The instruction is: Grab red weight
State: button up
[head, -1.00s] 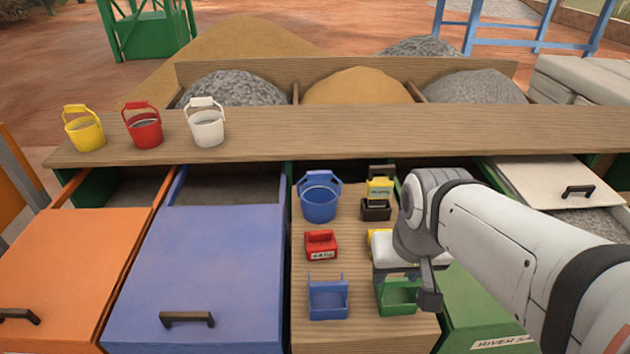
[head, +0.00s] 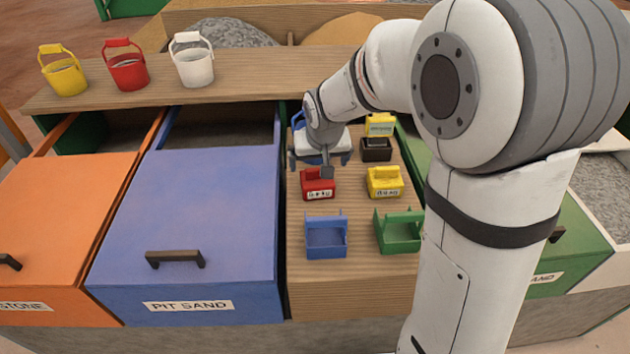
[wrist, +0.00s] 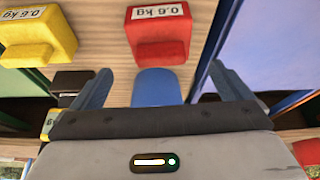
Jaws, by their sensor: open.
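The red weight (head: 318,187) sits on the wooden top of the middle counter, left of a yellow weight (head: 384,182). In the wrist view the red weight (wrist: 158,38), with a "0.6 kg" label, lies at the upper middle, beyond the fingertips. My gripper (head: 322,160) is just behind the red weight in the head view, over the blue bucket area. In the wrist view my gripper (wrist: 162,75) is open, its fingers apart. A blue object (wrist: 157,87), probably the bucket, shows between them, partly hidden by the palm.
A blue tray (head: 326,238) and a green tray (head: 398,234) stand in front of the weights. A black-and-yellow item (head: 378,140) stands behind the yellow weight. Blue (head: 200,220) and orange (head: 65,215) drawers lie left. Three buckets stand on the back shelf.

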aim_at(318, 172)
jog(key=x, duration=0.2)
jog(key=s+x, duration=0.1)
jog(key=x, duration=0.1)
jog(key=shift+w+a+f, duration=0.1)
jog(key=shift+w+f, duration=0.1)
jog(key=shift+f, duration=0.35)
jog(key=shift+w+f, duration=0.25)
jog(key=shift+f, duration=0.25)
jog(key=shift+c, duration=0.5)
jog(key=shift+r, duration=0.1)
jog(key=c, duration=1.4)
